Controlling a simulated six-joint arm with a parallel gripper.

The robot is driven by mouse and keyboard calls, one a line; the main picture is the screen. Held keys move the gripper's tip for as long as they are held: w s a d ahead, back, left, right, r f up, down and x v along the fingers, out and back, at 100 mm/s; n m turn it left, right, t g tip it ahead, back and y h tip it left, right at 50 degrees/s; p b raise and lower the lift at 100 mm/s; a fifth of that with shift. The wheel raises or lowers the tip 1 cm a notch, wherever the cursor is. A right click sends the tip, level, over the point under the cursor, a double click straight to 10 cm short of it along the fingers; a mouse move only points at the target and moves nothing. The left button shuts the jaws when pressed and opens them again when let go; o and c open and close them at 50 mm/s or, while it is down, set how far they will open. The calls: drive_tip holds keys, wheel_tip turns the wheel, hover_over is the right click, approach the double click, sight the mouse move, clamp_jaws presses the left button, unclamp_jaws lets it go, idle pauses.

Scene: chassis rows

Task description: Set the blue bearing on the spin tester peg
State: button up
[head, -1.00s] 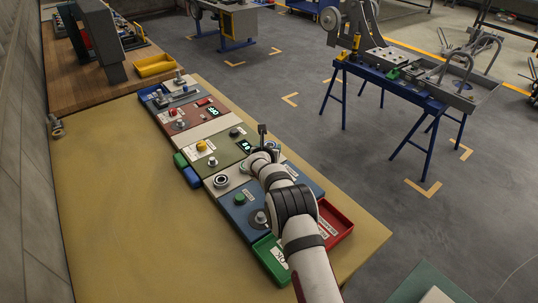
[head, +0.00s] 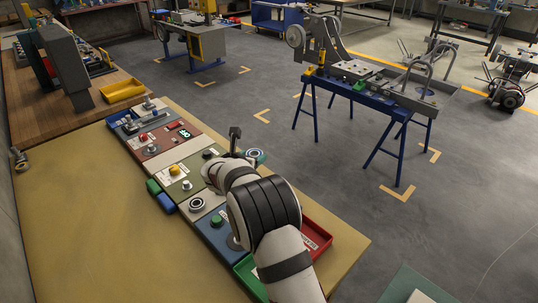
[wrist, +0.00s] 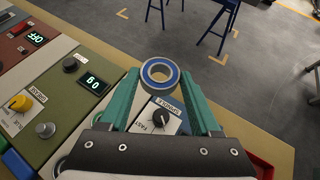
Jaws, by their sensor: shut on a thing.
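The blue bearing (wrist: 160,72), a ring with a blue face and a pale rim, is held between the green fingertips of my gripper (wrist: 160,78) in the wrist view. It is raised above the panels, its hole open to the camera. In the head view the bearing (head: 255,155) shows just past my wrist, and the fingers are mostly hidden. Metal pegs stand on the red panel (head: 152,148), the green panel (head: 187,185) and, partly behind my arm, the blue panel (head: 233,242). I cannot tell which one is the spin tester peg.
A spindle knob (wrist: 160,116) stands below the bearing in the wrist view. A red tray (head: 315,237) and a green tray (head: 247,275) lie near my arm.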

sight(233, 244)
drive_tip(key=s+a+f+m+g+h, duration=0.2)
drive_tip(key=s+m+h, duration=0.1)
drive_tip(key=s, duration=0.6)
drive_tip(key=s+a+f+m+g+h, duration=0.2)
drive_tip(key=s+a+f+m+h, duration=0.1)
drive_tip(key=s, duration=0.7)
drive_tip(key=shift+w+d+f, duration=0.1)
drive_tip(key=shift+f, duration=1.8)
drive_tip(key=shift+d+f, duration=0.1)
drive_tip(key=shift+f, duration=1.8)
drive_tip(key=o, duration=1.6)
drive_tip(key=shift+c, duration=0.2)
drive_tip(key=v, duration=1.5)
drive_tip(key=shift+s+r, duration=0.15)
drive_tip(key=shift+s, duration=0.3)
drive_tip(key=shift+a+r, duration=0.1)
